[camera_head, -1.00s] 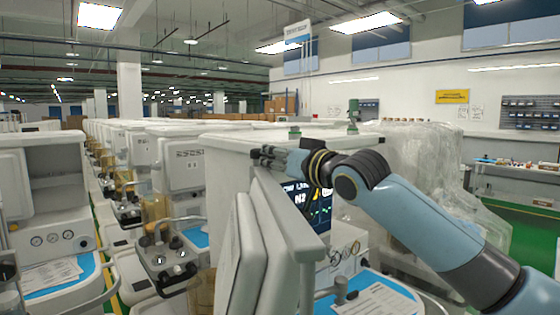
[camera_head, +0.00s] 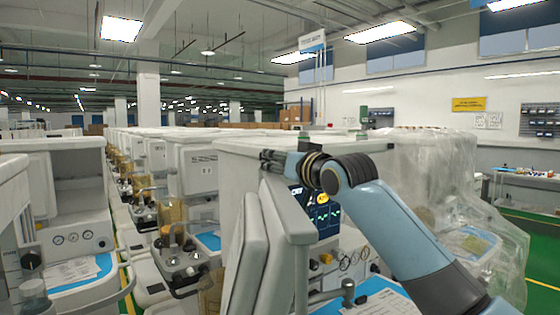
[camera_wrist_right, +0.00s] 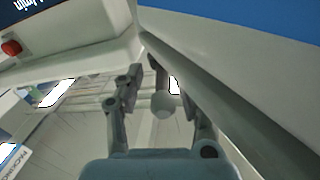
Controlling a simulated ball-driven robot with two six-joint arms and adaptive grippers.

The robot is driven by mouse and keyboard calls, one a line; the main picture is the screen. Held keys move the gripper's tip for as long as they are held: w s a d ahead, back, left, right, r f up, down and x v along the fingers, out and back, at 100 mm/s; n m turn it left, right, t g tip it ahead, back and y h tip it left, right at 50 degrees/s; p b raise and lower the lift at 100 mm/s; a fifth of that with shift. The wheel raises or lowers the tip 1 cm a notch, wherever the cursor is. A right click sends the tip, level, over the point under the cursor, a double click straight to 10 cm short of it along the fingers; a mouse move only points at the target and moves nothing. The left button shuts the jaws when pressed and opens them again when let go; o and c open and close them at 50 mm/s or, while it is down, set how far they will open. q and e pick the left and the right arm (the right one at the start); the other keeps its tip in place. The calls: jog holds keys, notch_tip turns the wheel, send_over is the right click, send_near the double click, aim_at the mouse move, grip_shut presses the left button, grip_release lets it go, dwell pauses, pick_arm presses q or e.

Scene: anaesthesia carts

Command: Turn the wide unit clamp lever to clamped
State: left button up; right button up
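A pale round knob on a short stem (camera_wrist_right: 163,105) shows in the right wrist view; I take it for the clamp lever, but cannot read its setting. My right gripper (camera_wrist_right: 160,92) is open, with one finger on each side of the knob and visible gaps between. In the head view my right gripper (camera_head: 274,160) is at the upper edge of the nearest white cart (camera_head: 240,150), above its tilted side panels (camera_head: 262,240). The lever is hidden there behind the cart's panels and my gripper. My left gripper is not in view.
The cart's lit monitor (camera_head: 322,212) is just below my right arm. A wrapped unit (camera_head: 440,170) stands to the right. More carts (camera_head: 75,205) line the left. A red button (camera_wrist_right: 11,47) shows in the wrist view.

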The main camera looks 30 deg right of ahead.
jog(key=shift+s+a+r, duration=0.1)
jog(key=shift+s+r, duration=0.1)
jog(key=s, duration=1.1)
jog(key=shift+s, duration=0.4)
